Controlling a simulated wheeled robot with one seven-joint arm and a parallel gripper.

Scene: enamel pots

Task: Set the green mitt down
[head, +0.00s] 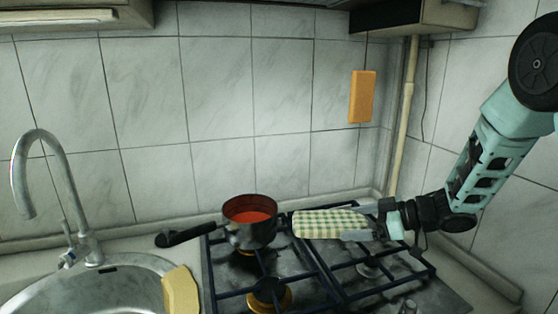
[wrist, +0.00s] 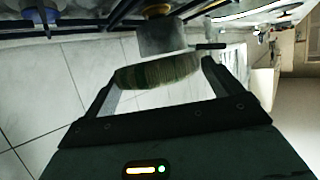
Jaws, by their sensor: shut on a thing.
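The green mitt (head: 328,223), a green and cream checked cloth, is held out to the left from my gripper (head: 372,222). My gripper is shut on the mitt, and the mitt is level above the right part of the stove (head: 330,279). The mitt's left end is close to the pot (head: 252,232) in the head view; I cannot tell if they touch. In the wrist view the mitt (wrist: 158,71) lies between the two fingertips, with the pot (wrist: 160,36) beyond it.
The pot has red contents and a dark handle (head: 187,235) pointing left, and stands on the stove's back left. A sink (head: 95,291) with a tap (head: 85,220) is at the left. A yellow block (head: 180,291) lies by the sink's edge. An orange board (head: 362,97) is on the wall.

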